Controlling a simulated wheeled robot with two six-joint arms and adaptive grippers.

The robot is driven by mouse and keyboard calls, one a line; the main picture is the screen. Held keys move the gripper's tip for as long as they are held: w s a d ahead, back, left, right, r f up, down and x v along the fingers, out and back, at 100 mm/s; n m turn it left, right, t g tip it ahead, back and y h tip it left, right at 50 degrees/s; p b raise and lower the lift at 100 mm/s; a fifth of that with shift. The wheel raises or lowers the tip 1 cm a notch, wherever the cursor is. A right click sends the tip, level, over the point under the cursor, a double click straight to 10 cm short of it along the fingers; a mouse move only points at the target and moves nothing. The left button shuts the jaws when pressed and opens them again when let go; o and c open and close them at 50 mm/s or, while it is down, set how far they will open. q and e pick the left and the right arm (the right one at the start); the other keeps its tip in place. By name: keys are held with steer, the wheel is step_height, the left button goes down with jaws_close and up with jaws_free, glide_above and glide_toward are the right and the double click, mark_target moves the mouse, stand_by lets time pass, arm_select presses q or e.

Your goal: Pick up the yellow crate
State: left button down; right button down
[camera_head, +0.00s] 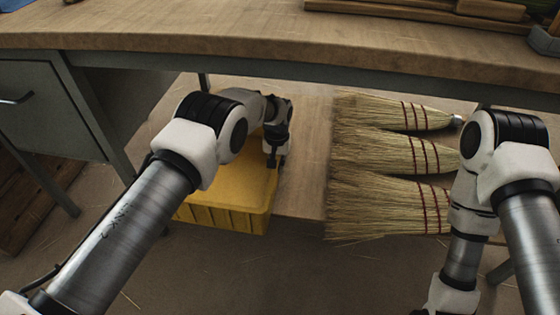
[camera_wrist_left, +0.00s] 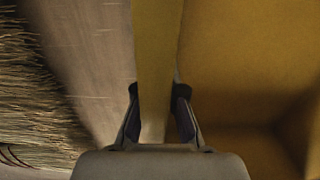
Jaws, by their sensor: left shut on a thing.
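The yellow crate (camera_head: 226,205) sits on the low wooden shelf under the workbench, left of the brooms. Its near wall and part of its inside show in the head view; my left arm covers much of the rest. My left gripper (camera_head: 275,160) is at the crate's right rim. In the left wrist view, its two fingers (camera_wrist_left: 158,100) are on either side of the crate's yellow wall (camera_wrist_left: 156,45), shut on it. The crate's inside (camera_wrist_left: 250,70) lies to the right there. My right arm comes in at the right of the head view; its gripper is not in view.
Several straw brooms (camera_head: 385,165) lie on the shelf (camera_head: 305,150) right of the crate, with a narrow bare strip between. The workbench top (camera_head: 200,25) overhangs above. A grey drawer cabinet (camera_head: 45,105) stands at the left. Loose straw lies on the floor.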

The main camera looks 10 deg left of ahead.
arm_select(q)
steer(key=shift+s, duration=0.15)
steer(key=c, duration=1.2)
jaws_free()
